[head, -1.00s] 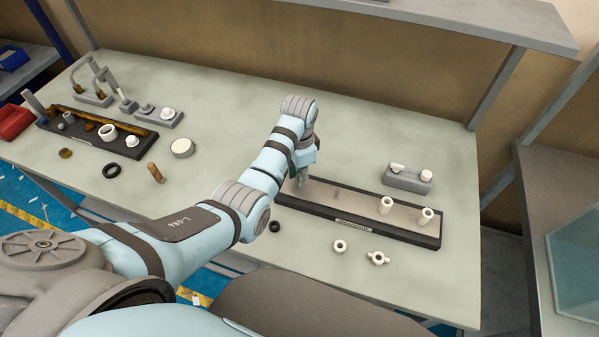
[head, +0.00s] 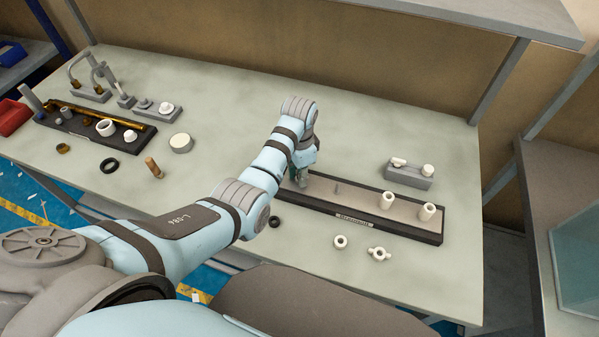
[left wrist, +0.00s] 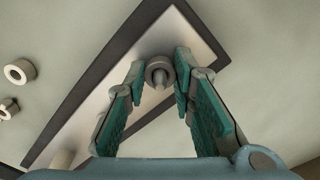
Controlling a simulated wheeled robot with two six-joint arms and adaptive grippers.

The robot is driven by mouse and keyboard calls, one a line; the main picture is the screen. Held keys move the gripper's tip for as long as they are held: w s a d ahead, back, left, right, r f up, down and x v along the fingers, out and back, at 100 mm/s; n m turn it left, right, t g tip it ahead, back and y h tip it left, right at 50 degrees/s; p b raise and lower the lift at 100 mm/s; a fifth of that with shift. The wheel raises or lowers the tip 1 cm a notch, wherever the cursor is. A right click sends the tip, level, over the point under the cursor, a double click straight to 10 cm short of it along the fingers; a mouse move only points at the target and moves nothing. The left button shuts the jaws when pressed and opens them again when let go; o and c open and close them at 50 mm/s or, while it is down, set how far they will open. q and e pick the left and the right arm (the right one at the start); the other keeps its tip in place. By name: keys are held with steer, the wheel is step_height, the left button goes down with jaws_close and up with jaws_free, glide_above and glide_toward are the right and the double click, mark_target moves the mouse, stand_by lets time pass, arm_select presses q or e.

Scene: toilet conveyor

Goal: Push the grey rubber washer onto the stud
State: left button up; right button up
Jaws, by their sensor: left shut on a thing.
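My left gripper (head: 302,181) is over the left end of the board (head: 366,224), pointing down. In the left wrist view its green-padded fingers (left wrist: 158,78) are shut on a grey ring, the rubber washer (left wrist: 152,66). A grey stud tip (left wrist: 161,80) shows in the washer's hole, so the washer appears around the stud or right over it. How far down it sits cannot be told. In the head view the fingers and arm mostly hide washer and stud. Another thin grey stud (head: 337,189) stands bare on the board. My right gripper is not in view.
Two white sleeves (head: 387,200) stand at the board's right part. A white ring (head: 341,241), a white wing nut (head: 379,253) and a black ring (head: 275,221) lie in front. A grey block (head: 408,175) stands behind. Another parts tray (head: 98,137) is at left.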

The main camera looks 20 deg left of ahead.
arm_select(q)
step_height(320, 180, up, 2)
steer(key=p, duration=0.3)
steer(key=shift+r, duration=1.05)
steer(key=shift+f+b, duration=1.35)
steer(key=shift+f, duration=0.8)
stand_by(0.4)
steer(key=o, duration=0.8)
steer(key=shift+o, duration=0.2)
step_height(320, 180, up, 8)
steer(key=shift+f, duration=0.15)
